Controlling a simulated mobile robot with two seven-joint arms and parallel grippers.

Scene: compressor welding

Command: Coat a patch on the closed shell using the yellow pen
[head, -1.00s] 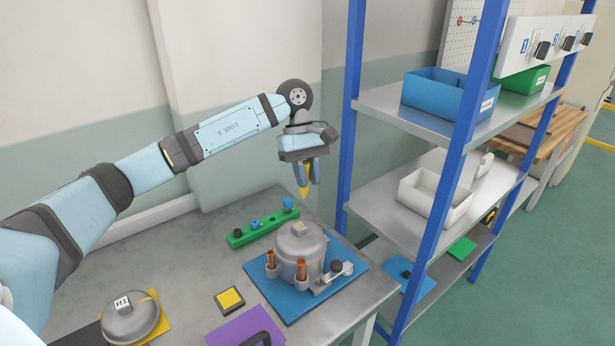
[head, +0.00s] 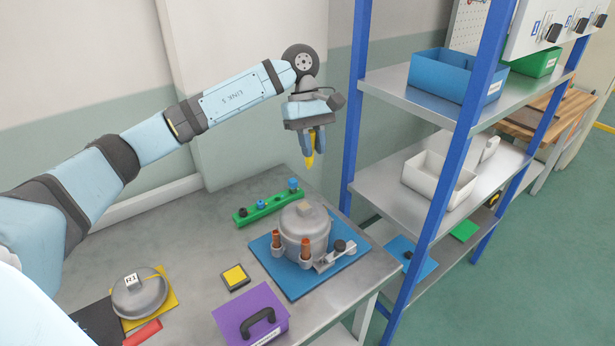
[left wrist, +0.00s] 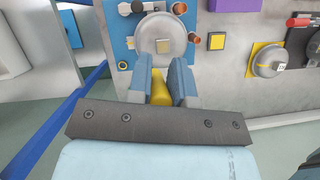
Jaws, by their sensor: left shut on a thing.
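The closed shell (head: 305,230) is a grey metal can with a domed lid and a small tan square patch (head: 304,209) on top. It stands upright on a blue plate (head: 277,270) on the table. My left gripper (head: 313,152) is shut on the yellow pen (head: 310,160), whose tip points down. The pen is in the air above the shell and apart from it. In the left wrist view the pen (left wrist: 159,88) lies between the fingers, and the shell (left wrist: 161,40) is just beyond them. My right gripper is not in view.
A green rack (head: 268,207) with blue and dark pieces lies behind the shell. A yellow pad (head: 235,276), a purple case (head: 237,307) and another grey dome (head: 139,295) are on the table. A blue-post shelf (head: 432,200) stands close on the right.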

